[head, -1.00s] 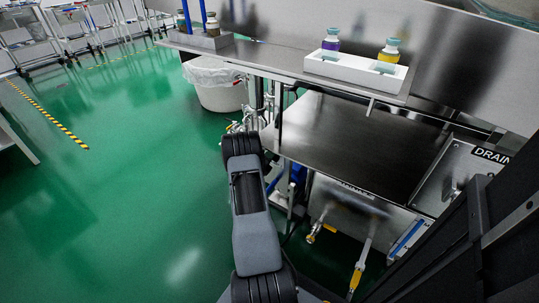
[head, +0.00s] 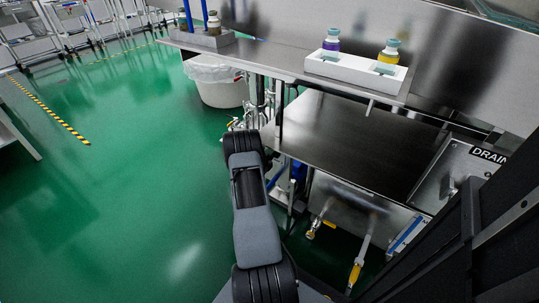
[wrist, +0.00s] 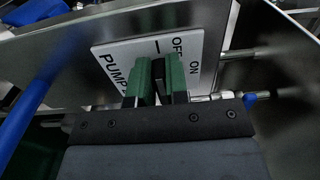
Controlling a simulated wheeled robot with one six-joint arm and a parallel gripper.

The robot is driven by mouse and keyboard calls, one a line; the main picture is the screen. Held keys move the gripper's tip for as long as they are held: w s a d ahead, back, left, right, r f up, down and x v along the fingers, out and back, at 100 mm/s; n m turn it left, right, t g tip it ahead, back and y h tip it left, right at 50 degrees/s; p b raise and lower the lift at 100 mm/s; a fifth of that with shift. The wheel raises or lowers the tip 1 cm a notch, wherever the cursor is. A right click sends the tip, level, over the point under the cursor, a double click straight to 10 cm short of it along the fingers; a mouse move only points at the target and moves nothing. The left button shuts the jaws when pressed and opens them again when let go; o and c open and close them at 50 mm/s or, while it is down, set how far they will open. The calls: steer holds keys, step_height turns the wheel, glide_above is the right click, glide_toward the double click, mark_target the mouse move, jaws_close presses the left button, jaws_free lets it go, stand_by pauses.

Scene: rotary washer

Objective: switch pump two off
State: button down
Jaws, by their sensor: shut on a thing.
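In the wrist view my gripper (wrist: 158,63) has green fingers nearly together in front of a white pump plate (wrist: 118,50). In the head view my arm hides the gripper and the plate.
A blue bar (wrist: 38,95) runs close along the left in the wrist view; metal pipes lie to the right. In the head view a steel worktop (head: 350,140), valves with yellow handles (head: 355,272) and a white bin (head: 217,85) are near. Green floor (head: 120,200) is clear at left.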

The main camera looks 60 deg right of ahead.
steer(key=c, duration=1.1)
jaws_free()
steer(key=shift+a, duration=0.1)
steer(key=a+p, duration=0.3)
steer(key=a, duration=1)
steer(key=shift+a+p, duration=0.3)
steer(key=shift+a, duration=0.05)
steer(key=shift+w+r, duration=0.1)
